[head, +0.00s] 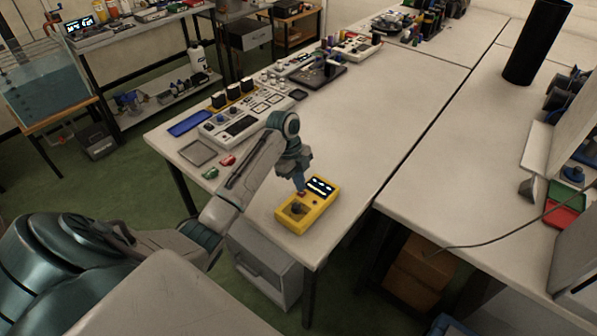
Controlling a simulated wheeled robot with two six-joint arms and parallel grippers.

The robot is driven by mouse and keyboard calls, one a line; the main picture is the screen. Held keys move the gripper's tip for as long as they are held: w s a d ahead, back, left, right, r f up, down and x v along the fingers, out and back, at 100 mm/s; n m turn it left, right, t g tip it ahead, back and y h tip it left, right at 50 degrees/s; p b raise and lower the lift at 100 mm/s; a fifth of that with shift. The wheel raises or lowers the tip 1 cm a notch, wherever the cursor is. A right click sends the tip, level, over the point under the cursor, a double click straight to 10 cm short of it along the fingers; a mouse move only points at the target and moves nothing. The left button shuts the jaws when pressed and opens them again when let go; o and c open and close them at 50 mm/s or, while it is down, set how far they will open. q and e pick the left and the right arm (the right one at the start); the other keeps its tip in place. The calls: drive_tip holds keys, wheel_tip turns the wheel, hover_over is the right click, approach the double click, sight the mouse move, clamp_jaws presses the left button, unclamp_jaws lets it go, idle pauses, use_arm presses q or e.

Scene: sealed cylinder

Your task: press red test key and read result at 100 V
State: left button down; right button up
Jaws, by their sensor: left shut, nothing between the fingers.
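A yellow handheld tester (318,214) lies on the near end of the white table. It has a dark display (321,185) with white marks too small to read, and a dark round dial (296,209). My left gripper (300,191) points down at the tester's face between the display and the dial. Its fingers are shut with nothing between them. The fingertips hide the spot below them, where a little red shows; I cannot tell whether they touch a key. My right gripper is not in view.
A grey instrument panel (240,127), a blue tray (189,123), a grey tray (198,152) and red and green clips (227,161) lie to the left. The table right of the tester is clear. A black cylinder (537,42) stands on the right table.

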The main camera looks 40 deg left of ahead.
use_arm(q)
drive_tip(key=shift+f, duration=0.35)
